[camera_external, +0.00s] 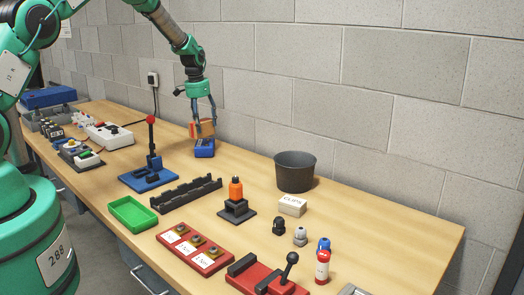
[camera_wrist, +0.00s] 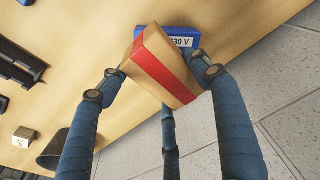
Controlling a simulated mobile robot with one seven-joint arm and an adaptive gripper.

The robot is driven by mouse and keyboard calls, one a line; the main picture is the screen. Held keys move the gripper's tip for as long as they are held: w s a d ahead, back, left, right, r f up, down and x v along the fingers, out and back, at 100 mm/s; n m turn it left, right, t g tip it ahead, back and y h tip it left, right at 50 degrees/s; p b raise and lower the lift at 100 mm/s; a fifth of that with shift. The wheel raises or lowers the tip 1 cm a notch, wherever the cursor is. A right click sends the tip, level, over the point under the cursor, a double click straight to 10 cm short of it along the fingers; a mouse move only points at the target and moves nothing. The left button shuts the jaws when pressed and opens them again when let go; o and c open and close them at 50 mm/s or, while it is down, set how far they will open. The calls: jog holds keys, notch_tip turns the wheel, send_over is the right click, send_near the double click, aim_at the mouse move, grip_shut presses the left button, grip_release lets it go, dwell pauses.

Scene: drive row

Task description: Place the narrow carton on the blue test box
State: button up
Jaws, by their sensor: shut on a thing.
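The narrow carton (camera_wrist: 160,68), tan with a red band, is between the fingers of my gripper (camera_wrist: 150,85), which is shut on it. In the external view the carton (camera_external: 202,129) hangs in my gripper (camera_external: 203,124) at the blue test box (camera_external: 205,150). The blue test box stands on the table near the wall, and its white "230 V" label (camera_wrist: 181,42) shows in the wrist view. The carton overlaps the box in both views and covers part of it. I cannot tell whether the carton touches the box top.
A blue base with a red-knobbed lever (camera_external: 150,165) stands left of the test box. A black rack (camera_external: 186,193), a green tray (camera_external: 132,212) and a dark bucket (camera_external: 295,172) stand nearer the front and right. The wooden table (camera_external: 240,160) is bare around the test box.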

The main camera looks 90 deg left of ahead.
aim_at(206, 129)
jog(key=shift+w+a, duration=0.45)
jog(key=shift+a, duration=0.3)
jog(key=shift+f, duration=1.8)
jog(key=shift+f, duration=0.15)
jog(key=o, duration=1.7)
jog(key=shift+d, duration=0.1)
jog(key=shift+o, duration=0.2)
jog(key=r, duration=0.8)
jog(key=s+d+r, duration=0.1)
jog(key=r, duration=0.3)
jog(key=shift+r, duration=0.1)
